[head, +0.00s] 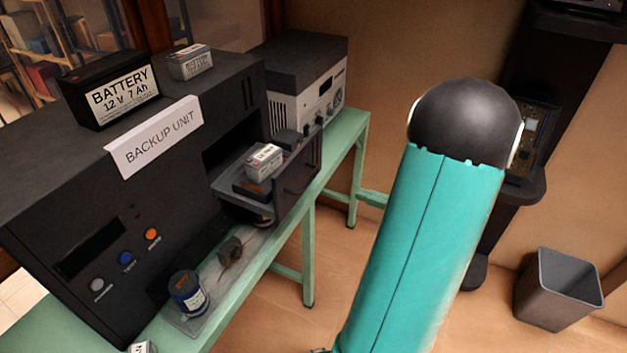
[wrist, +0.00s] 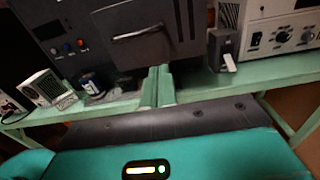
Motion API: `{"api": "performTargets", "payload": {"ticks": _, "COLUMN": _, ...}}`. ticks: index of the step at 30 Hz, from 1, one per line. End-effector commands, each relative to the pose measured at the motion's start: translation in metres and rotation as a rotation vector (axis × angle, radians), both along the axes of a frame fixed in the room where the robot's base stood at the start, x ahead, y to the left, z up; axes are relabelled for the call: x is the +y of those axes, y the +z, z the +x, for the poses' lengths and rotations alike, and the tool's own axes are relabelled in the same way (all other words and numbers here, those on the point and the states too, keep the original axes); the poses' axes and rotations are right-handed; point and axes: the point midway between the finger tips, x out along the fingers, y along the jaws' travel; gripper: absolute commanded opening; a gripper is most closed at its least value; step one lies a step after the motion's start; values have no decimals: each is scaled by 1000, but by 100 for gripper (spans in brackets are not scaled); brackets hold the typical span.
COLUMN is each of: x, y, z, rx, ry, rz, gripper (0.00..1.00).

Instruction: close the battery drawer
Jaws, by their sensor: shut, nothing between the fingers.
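The battery drawer (head: 298,177) juts out open from the dark backup unit (head: 60,205). A white battery (head: 264,160) and a dark one lie in its tray. My gripper (wrist: 159,69) shows there as two pale green fingers, shut and empty. Its tips overlap the lower edge of the drawer front in the picture; I cannot tell whether they touch it. The head view shows my teal arm, but not my gripper.
A black battery (head: 112,90) and a small white one (head: 190,62) stand on the unit. A grey instrument (head: 305,90) stands beyond the drawer. A blue jar (head: 188,292) stands on the green bench (head: 345,135). A bin (head: 558,290) stands on the floor at right.

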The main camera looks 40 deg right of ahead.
Motion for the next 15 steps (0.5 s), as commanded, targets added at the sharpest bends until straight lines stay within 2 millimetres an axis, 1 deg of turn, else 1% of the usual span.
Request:
{"api": "performTargets", "payload": {"ticks": 2, "x": -2, "y": 0, "z": 1, "rx": -1, "ry": -6, "rz": 3, "gripper": 0}}
{"api": "performTargets", "payload": {"ticks": 5, "x": 2, "y": 0, "z": 10, "rx": -2, "ry": -2, "rz": 2, "gripper": 0}}
{"api": "performTargets", "payload": {"ticks": 8, "x": 7, "y": 0, "z": 25, "rx": -2, "ry": 1, "rz": 2, "gripper": 0}}
{"api": "performTargets", "payload": {"ticks": 15, "x": 25, "y": 0, "z": 70, "rx": -1, "ry": 2, "rz": 1, "gripper": 0}}
